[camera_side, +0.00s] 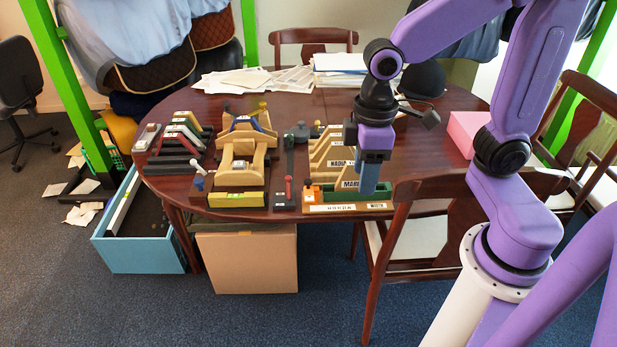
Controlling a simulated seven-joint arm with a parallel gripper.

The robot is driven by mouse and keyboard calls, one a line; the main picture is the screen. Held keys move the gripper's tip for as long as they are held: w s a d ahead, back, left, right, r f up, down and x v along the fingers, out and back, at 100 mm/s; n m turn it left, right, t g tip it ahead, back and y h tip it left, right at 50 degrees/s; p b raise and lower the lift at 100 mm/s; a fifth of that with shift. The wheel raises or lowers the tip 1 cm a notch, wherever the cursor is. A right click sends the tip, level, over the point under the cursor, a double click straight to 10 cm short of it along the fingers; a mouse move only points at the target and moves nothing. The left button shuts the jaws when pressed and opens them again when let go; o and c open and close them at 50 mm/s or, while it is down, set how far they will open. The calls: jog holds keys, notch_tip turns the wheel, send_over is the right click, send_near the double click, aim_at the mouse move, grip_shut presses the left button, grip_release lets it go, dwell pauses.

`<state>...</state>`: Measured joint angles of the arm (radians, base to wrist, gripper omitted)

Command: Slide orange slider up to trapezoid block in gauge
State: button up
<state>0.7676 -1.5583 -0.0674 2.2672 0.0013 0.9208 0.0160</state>
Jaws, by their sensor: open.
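An orange slider (310,198) sits at the left end of the front gauge (347,208), a low wooden base with white labels near the table's front edge. A green part (383,191) shows at the gauge's right end, partly behind my gripper. My gripper (369,189) points down over the right part of the gauge, to the right of the orange slider and apart from it. Its fingers are open, seen nearly edge-on, with nothing visible between them. I cannot make out the trapezoid block clearly; my gripper covers part of the gauge.
Labelled wooden profile boards (330,150) stand just behind the gauge. A wooden saddle stand (242,172) with a yellow front bar is to the left. A pink box (467,130) lies at right. A chair (415,240) stands close before the table's right front.

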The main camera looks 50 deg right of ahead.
jog(key=w+d+f+m, duration=0.25)
jog(key=w+m, duration=0.25)
jog(key=w, duration=1)
jog(key=m, duration=0.4)
send_near(309, 180)
notch_tip(309, 180, down, 8)
jog(key=shift+w+a+f, duration=0.15)
jog(key=shift+f, duration=0.1)
jog(key=shift+c, duration=0.3)
grip_shut()
